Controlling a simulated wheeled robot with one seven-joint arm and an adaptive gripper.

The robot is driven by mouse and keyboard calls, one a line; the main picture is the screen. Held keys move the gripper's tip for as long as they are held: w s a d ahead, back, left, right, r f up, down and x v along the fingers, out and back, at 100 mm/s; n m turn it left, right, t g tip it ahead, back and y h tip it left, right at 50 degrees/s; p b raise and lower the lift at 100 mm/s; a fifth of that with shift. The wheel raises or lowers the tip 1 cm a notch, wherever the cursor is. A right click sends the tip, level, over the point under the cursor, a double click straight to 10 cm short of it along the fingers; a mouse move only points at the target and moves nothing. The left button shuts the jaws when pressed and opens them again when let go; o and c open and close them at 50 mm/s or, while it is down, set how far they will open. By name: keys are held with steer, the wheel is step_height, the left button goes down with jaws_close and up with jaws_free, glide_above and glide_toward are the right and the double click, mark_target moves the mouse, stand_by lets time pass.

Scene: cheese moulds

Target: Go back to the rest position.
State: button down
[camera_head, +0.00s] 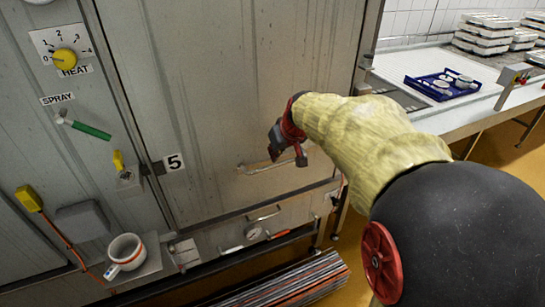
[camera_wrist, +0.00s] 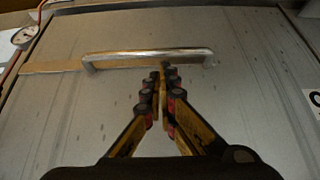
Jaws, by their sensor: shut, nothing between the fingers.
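My gripper (camera_head: 281,146) is in front of the large grey metal panel (camera_head: 222,90) in the head view, at the end of my cream-sleeved arm. In the wrist view my gripper (camera_wrist: 160,78) has its fingers close together at the tips, with nothing held between them. A metal bar handle (camera_wrist: 150,55) on the panel lies just beyond the fingertips. I cannot tell whether the fingertips touch it. In the head view part of the handle (camera_head: 258,167) shows below my gripper.
A HEAT knob (camera_head: 65,59), a green spray lever (camera_head: 91,131) and a mug (camera_head: 126,252) on a small shelf are at the left. A blue crate (camera_head: 442,84) with small moulds stands on the right counter. A striped grate (camera_head: 290,283) lies below.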

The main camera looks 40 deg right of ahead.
steer(key=d+v, duration=0.1)
steer(key=v, duration=0.6)
steer(key=shift+w+a+r, duration=0.2)
steer(key=shift+a, duration=0.25)
steer(key=s+a+f+m+g, duration=0.2)
steer(key=s+a+f, duration=0.3)
steer(key=s, duration=0.2)
steer(key=s+a+n, duration=0.2)
steer(key=s+a, duration=0.3)
steer(key=a, duration=0.4)
steer(key=s+a+n+t+y, duration=0.1)
steer(key=s+a+n, duration=0.1)
steer(key=s+a, duration=0.3)
steer(key=a, duration=0.4)
steer(key=shift+s+n+y, duration=0.3)
